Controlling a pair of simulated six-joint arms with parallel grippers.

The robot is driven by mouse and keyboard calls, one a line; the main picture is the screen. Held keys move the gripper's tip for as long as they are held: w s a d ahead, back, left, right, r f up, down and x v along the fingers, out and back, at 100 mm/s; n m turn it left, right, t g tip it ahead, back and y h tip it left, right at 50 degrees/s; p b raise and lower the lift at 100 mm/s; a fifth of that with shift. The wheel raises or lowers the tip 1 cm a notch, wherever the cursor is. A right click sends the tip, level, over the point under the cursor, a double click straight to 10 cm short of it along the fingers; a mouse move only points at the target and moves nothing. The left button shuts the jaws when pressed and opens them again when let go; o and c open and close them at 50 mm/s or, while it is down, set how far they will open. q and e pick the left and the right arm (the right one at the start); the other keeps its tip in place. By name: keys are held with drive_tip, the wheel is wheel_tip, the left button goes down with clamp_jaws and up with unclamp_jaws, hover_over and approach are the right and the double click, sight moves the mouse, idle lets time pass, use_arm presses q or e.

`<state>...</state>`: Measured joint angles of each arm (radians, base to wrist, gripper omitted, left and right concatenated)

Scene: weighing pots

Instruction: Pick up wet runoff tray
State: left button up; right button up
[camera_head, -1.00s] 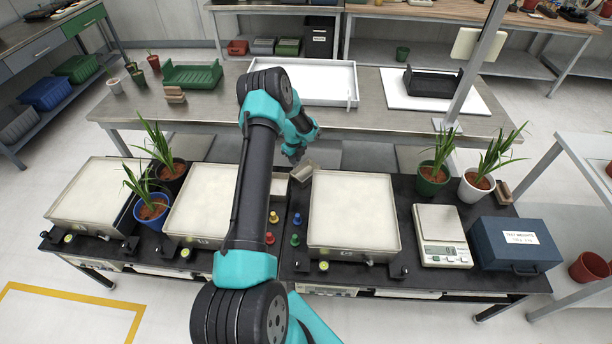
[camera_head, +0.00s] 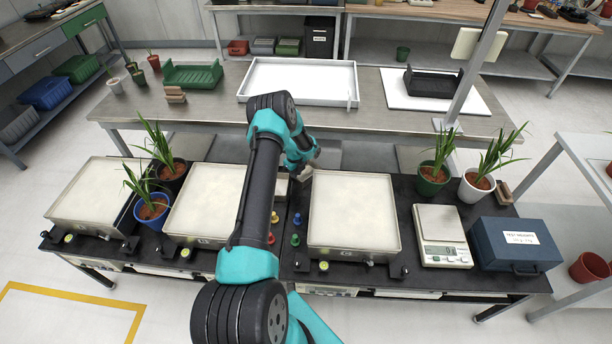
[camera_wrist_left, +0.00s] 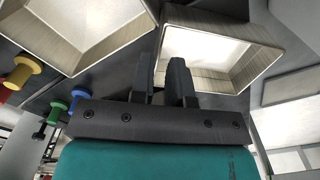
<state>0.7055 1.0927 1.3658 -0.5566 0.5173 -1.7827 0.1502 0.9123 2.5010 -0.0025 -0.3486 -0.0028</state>
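Several shallow metal trays with pale insides stand on the black bench. The middle one (camera_head: 205,213) is left of my left arm, the right one (camera_head: 352,215) is right of it, and another (camera_head: 92,195) is at far left. None is visibly marked as the wet runoff tray. My left gripper (camera_head: 307,168) is near the back left corner of the right tray, beside a small beige piece (camera_head: 282,186) partly hidden by my arm. In the left wrist view my fingers (camera_wrist_left: 165,75) are slightly apart, overlapping a pale tray's edge (camera_wrist_left: 222,80); contact is unclear. The right gripper is not in view.
Coloured knobs (camera_head: 296,239) stand between the middle and right trays. Potted plants (camera_head: 433,180) line the back edge. A scale (camera_head: 440,222) and a blue case (camera_head: 512,235) are at right. A large white tray (camera_head: 262,98) lies on the bench behind.

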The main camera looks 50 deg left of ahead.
sight(296, 184)
use_arm(q)
drive_tip(key=f, duration=0.5)
drive_tip(key=shift+s+d, duration=0.1)
drive_tip(key=shift+d, duration=0.1)
drive_tip(key=shift+r, duration=0.1)
clamp_jaws()
